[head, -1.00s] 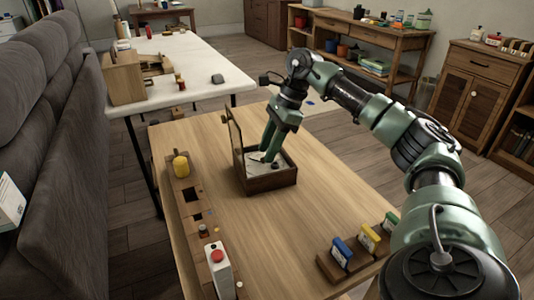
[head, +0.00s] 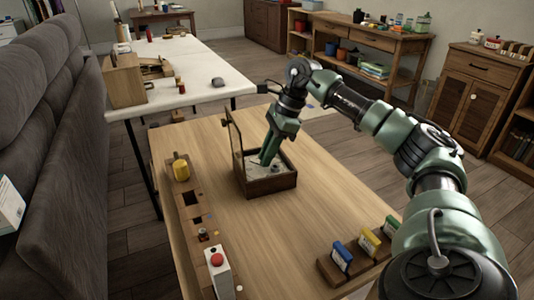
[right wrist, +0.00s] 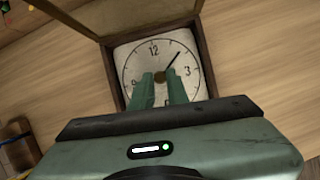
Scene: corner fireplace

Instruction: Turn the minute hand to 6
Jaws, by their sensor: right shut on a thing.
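The clock is a white dial (right wrist: 136,62) in an open wooden box (head: 270,185) on the near table. Its framed lid (head: 234,138) stands up at the left. In the right wrist view the 12 is at upper left and the 3 at right. One black hand (right wrist: 174,60) points between 12 and 3; no other hand can be made out. My right gripper (right wrist: 160,78) reaches down over the dial's middle, shut on a small brownish knob (right wrist: 160,74) at the centre. Its fingers cover the lower dial. It also shows in the head view (head: 266,160). My left gripper is out of view.
A wooden strip with a yellow cylinder (head: 180,168) and a box with a red button (head: 217,262) lie along the table's left side. A rack with blue, yellow and green pieces (head: 369,242) stands at the front right. Bare tabletop (head: 245,230) lies between them.

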